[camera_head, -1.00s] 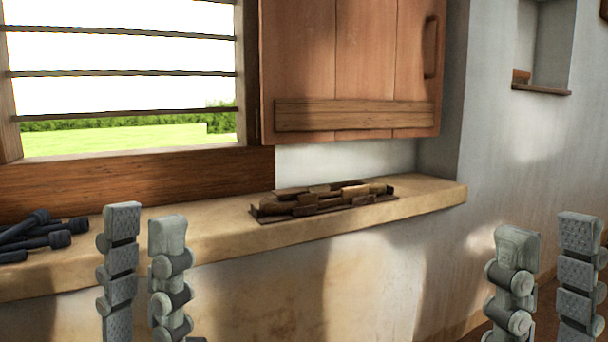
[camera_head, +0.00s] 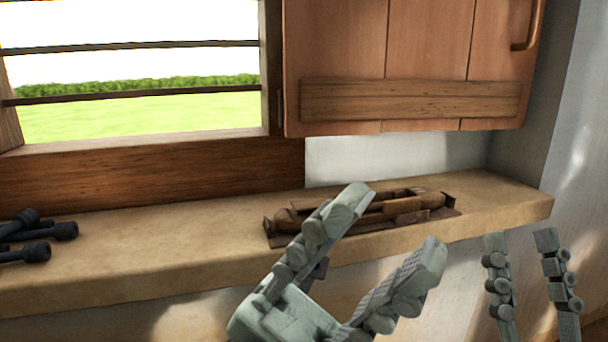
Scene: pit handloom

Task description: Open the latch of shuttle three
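On the window ledge lies a dark brown tray (camera_head: 283,241) holding brown wooden pieces (camera_head: 404,206) that look like shuttles. They lie close together, and I cannot tell which is shuttle three or make out its latch. My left gripper (camera_head: 388,228) is in front of the tray, tilted up and to the right. Its two fingers are spread apart with nothing between them, and one fingertip hides part of the tray's middle. My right gripper (camera_head: 521,242) is lower right, below the ledge's right end, upright, with its fingers apart and empty.
A wooden cupboard or shutter (camera_head: 425,45) with a handle overhangs behind the tray. A barred window (camera_head: 135,105) is at the left.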

